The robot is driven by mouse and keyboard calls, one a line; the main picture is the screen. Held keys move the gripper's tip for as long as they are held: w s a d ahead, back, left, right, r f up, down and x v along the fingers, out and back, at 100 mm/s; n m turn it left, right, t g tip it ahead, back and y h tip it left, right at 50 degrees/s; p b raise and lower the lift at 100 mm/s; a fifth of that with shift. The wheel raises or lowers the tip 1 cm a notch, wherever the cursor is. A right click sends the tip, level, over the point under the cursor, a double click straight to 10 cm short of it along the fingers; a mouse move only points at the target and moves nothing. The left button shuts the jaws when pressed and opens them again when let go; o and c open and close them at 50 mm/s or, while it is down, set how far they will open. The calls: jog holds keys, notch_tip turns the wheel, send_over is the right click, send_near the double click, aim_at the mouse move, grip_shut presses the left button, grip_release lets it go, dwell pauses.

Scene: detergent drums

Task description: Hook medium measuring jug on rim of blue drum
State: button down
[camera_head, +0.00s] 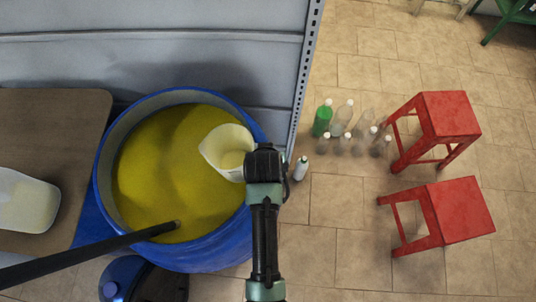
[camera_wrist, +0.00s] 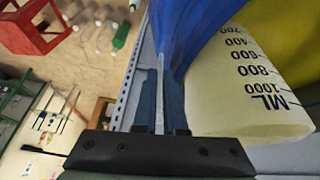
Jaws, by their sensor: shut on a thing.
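The blue drum (camera_head: 215,250) stands open at the left of the head view, with yellow-green liquid (camera_head: 150,160) inside. The medium measuring jug (camera_head: 220,145), cream with a spout, is over the drum's opening near its right rim. In the wrist view the jug (camera_wrist: 235,90) shows dark ML markings, and the drum's blue side (camera_wrist: 200,30) is beside it. My gripper (camera_head: 252,162) is at the jug's right side, above the rim. In the wrist view my gripper (camera_wrist: 162,105) is shut on the jug, at its handle side. I cannot tell whether the jug touches the rim.
A long dark rod (camera_head: 90,252) reaches over the drum from the lower left. A pale container (camera_head: 28,200) stands on a brown table (camera_head: 60,115). Bottles (camera_head: 342,118) and two red stools (camera_head: 450,115) are on the tiled floor at the right. A grey wall (camera_head: 200,40) is behind the drum.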

jog(key=shift+f+b, duration=0.4)
jog(key=shift+f, duration=0.35)
jog(key=c, duration=0.9)
grip_release()
jog(key=shift+a+f, duration=0.1)
jog(key=shift+a, duration=0.1)
jog(key=v, duration=0.8)
jog(key=d+v, duration=0.1)
jog(key=v, duration=0.4)
jog(key=shift+b, duration=0.35)
